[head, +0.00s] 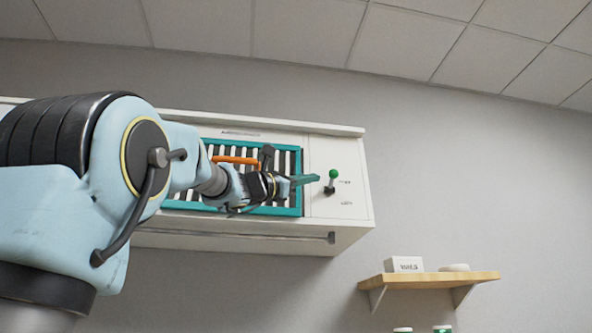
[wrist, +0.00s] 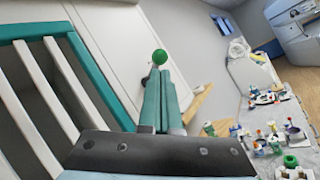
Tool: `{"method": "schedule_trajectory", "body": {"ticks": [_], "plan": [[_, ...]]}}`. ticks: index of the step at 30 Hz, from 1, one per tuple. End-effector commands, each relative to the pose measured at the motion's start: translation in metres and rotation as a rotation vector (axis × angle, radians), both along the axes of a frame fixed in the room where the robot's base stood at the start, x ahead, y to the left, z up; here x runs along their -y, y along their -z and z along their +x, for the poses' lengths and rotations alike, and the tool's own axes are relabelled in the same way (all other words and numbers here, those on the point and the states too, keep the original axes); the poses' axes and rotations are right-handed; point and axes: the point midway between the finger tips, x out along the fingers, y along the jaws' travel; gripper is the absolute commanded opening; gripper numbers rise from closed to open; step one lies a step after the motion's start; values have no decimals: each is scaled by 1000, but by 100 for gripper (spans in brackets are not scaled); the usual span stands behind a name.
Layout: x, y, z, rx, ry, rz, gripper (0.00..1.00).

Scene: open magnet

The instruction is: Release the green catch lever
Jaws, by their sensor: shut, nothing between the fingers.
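The green catch lever is a small green ball (head: 333,173) on a dark stem, on the right part of the white cabinet front in the head view. In the wrist view the green ball (wrist: 160,57) shows just beyond my fingertips. My gripper (head: 316,178) has teal fingers, shut and empty, pointing right at the lever, with the tips close to the ball. I cannot tell whether they touch it. In the wrist view the shut fingers (wrist: 160,80) hide most of the stem.
A teal-framed grille (head: 298,165) with white bars and an orange bar (head: 236,160) lies left of the lever, partly behind my arm. A wooden shelf (head: 430,279) with a white box (head: 404,264) is below right. A cluttered counter (wrist: 300,85) is at right in the wrist view.

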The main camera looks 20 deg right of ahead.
Motion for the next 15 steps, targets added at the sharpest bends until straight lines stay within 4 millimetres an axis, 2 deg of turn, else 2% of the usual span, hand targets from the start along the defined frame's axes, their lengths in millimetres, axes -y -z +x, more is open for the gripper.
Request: {"method": "schedule_trajectory", "body": {"ticks": [1,6,15], "plan": [[10,-11,3,-2,2,0,0],[30,-19,10,-3,1,0,0],[44,-22,15,-2,0,0,0]]}}
